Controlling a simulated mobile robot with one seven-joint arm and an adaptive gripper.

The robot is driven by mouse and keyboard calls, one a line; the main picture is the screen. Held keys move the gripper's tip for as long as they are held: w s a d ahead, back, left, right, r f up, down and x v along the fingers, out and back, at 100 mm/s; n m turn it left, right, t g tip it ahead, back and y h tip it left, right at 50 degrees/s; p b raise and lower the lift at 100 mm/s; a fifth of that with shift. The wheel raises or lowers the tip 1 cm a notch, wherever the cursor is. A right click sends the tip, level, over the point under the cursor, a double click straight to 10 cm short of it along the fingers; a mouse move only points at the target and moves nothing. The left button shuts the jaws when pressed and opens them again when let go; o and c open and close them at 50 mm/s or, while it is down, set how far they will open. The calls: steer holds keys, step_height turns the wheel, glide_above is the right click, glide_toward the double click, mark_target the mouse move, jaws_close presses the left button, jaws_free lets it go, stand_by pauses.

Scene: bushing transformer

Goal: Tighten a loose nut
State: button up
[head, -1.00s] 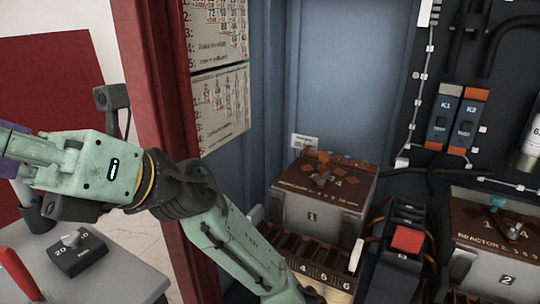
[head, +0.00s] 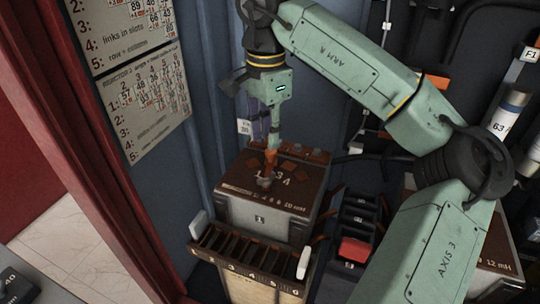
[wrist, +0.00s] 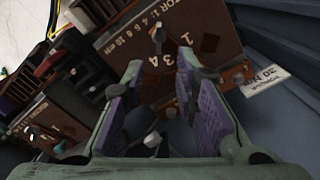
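The brown-topped reactor box (head: 250,215), marked 1, stands in the cabinet. I cannot tell which fastener is the loose nut. My gripper (head: 270,142) points down over the back of the box top. In the wrist view its purple-padded fingers (wrist: 160,72) are apart, with nothing visibly clamped. Contact with the terminals cannot be judged.
A slotted link rack (head: 245,262) with white end pieces stands in front of the box. A block with a red cover (head: 355,250) is to its right. Printed charts (head: 145,100) hang on the left. A blue cabinet wall is close behind the gripper.

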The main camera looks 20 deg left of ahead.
mark_target(266, 175)
steer(key=f+p, duration=0.1)
steer(key=f, duration=0.9)
steer(key=shift+s+f+p, duration=0.2)
steer(key=shift+f+p, duration=0.1)
steer(key=shift+p, duration=0.1)
steer(key=shift+c, duration=0.4)
jaws_close()
